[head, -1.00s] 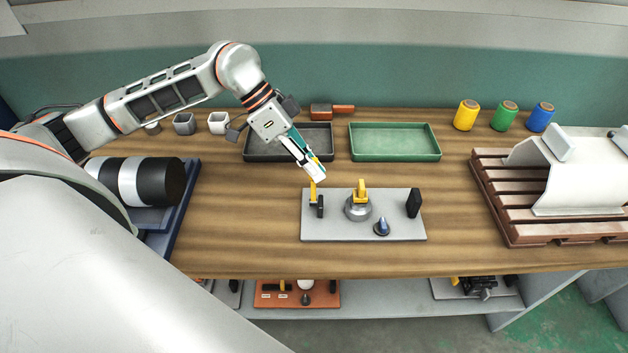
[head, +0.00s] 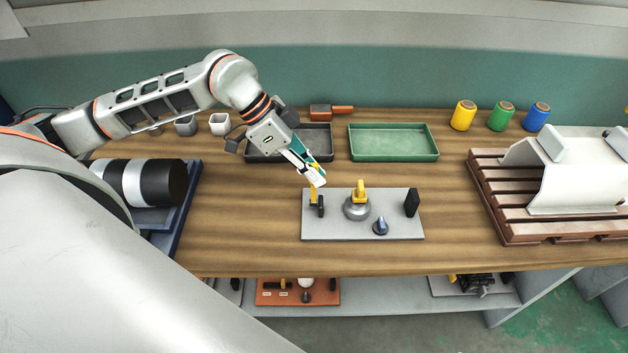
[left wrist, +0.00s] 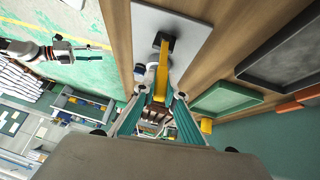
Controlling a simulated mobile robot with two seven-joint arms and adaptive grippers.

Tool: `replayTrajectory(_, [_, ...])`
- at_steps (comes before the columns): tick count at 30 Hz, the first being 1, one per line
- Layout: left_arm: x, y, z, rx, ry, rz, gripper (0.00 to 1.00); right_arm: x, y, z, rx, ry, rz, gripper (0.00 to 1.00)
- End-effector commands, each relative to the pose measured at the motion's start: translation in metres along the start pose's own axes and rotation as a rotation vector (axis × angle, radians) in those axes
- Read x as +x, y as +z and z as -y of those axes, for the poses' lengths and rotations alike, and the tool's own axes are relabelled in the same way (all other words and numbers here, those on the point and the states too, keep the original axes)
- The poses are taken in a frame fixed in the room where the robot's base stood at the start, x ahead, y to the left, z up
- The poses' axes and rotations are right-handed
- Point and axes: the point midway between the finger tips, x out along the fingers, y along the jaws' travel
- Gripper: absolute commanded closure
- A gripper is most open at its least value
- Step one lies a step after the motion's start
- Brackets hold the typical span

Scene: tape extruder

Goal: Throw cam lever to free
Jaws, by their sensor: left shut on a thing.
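The grey fixture plate (head: 340,228) lies on the wooden bench. A yellow lever (head: 313,195) stands upright at its left end, beside a small black block (head: 321,207). My left gripper (head: 317,182) comes down from the upper left and is shut on the top of this lever. In the left wrist view the yellow lever (left wrist: 161,68) runs from its black mount (left wrist: 167,42) to between the fingers (left wrist: 158,105). The fingers hide part of the lever's free end. My right gripper is not seen in the head view.
On the plate are a round metal piece with a yellow handle (head: 358,208), a blue knob (head: 380,226) and a black upright block (head: 411,203). Behind stand a black tray (head: 262,157) and a green tray (head: 392,156). A brown pallet (head: 512,229) is at right. Bare bench lies between.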

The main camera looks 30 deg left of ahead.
Motion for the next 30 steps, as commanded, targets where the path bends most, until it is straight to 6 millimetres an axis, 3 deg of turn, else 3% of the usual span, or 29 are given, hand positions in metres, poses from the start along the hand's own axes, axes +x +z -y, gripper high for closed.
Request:
replayTrajectory(10, [0.000,0.000,-0.001,0.005,-0.007,0.000,1.00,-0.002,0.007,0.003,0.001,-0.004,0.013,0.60])
replayTrajectory(30, [0.001,0.001,-0.015,0.090,-0.129,0.000,1.00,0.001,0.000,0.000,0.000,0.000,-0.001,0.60])
